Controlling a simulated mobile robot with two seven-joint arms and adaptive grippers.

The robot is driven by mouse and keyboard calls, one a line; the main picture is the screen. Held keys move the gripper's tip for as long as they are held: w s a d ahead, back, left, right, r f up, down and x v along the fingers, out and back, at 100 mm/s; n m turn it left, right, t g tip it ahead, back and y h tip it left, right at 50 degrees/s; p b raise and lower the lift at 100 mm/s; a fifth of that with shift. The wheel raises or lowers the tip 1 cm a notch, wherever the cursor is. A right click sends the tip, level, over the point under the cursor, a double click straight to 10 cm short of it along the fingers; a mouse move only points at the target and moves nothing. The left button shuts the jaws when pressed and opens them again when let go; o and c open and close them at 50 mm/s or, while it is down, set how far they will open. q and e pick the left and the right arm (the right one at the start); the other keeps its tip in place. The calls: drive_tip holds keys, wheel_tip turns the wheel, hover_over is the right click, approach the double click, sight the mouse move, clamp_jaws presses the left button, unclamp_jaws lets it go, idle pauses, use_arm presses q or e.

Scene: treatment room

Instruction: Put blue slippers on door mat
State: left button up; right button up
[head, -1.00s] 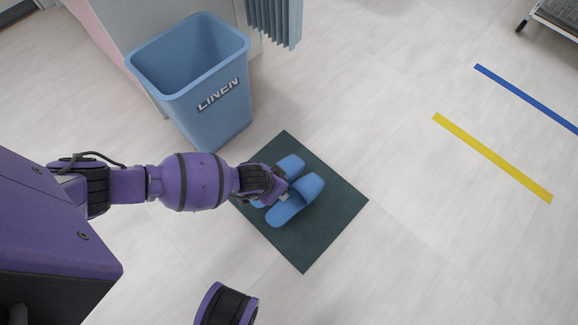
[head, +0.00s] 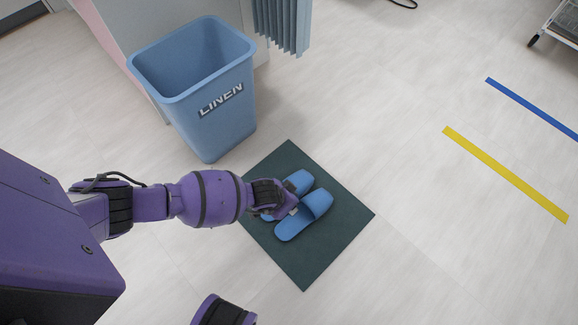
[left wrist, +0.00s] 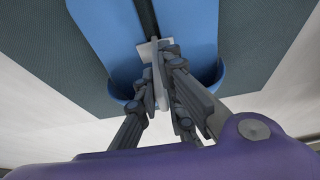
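The pair of blue slippers (head: 307,212) lies side by side over the dark green door mat (head: 310,270), inside its edges as seen from the head. Whether the soles touch the mat is hard to tell. My left gripper (head: 287,208) is at the slippers' near left end. In the left wrist view the slippers (left wrist: 105,30) show with a pale tag (left wrist: 150,50) between them, and the fingers of my left gripper (left wrist: 163,65) close together on this tag. My right gripper is not in view.
A blue linen bin (head: 215,115) stands on the floor just behind the mat, with a blue-grey curtain (head: 283,25) behind it. Yellow tape (head: 505,172) and blue tape (head: 535,110) mark the floor at right. A wheeled cart (head: 560,25) is at the top right. The floor right of the mat is clear.

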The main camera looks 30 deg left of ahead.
use_arm(q)
drive_tip(key=o, duration=0.3)
drive_tip(key=shift+r+p, duration=0.3)
drive_tip(key=shift+r, duration=0.05)
drive_tip(key=p+v, duration=0.5)
drive_tip(key=v, duration=0.6)
drive_tip(key=shift+s+r+p, duration=0.2)
drive_tip(key=shift+r+p, duration=0.1)
drive_tip(key=shift+p, duration=0.05)
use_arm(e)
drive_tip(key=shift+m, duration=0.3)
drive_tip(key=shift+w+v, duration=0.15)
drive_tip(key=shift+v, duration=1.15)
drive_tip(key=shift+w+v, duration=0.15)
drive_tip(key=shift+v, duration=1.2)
